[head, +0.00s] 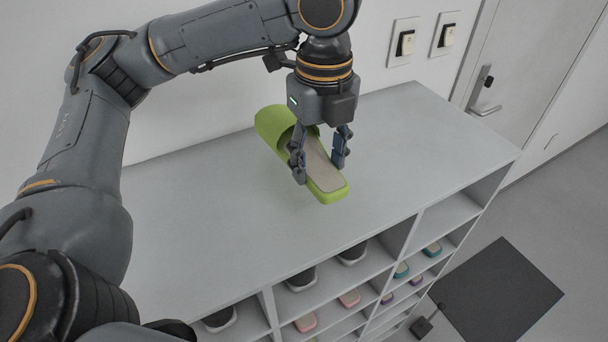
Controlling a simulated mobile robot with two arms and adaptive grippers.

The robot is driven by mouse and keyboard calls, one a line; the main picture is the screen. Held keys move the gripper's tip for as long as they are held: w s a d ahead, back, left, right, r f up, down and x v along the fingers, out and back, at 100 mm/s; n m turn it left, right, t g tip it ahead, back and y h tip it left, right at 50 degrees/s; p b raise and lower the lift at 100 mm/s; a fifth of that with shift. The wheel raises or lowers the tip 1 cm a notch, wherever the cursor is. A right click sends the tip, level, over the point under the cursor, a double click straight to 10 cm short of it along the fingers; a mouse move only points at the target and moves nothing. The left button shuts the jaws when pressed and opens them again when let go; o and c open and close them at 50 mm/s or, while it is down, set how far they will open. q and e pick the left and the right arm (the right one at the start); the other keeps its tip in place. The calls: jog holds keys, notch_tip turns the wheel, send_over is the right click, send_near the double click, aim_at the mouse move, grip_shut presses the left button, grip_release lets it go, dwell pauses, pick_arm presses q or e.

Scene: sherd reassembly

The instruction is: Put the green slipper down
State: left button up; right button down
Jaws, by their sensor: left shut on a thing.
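The green slipper (327,184) has a lime-green sole edge and strap and a beige footbed. It is at the top of the grey shelf unit (220,235), its strap end toward the back left and its heel toward the front right. My left gripper (319,170) comes down from above, with one finger on each side of the slipper, shut on it around the middle. Whether the sole touches the shelf top or hangs just above it, I cannot tell. My right gripper is not in view.
The shelf top is bare around the slipper. Cubbies below hold dark shoes (302,279), pink slippers (349,298) and teal slippers (432,249). A wall with light switches (405,43) stands behind. A door (525,60) and a dark floor mat (500,292) are at the right.

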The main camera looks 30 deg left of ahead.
aim_at(305, 201)
pick_arm(q)
jog(key=a+f, duration=0.2)
jog(key=shift+s+f, duration=0.35)
jog(key=shift+f+p, duration=0.35)
jog(key=shift+f, duration=1.2)
jog(key=o, duration=1.2)
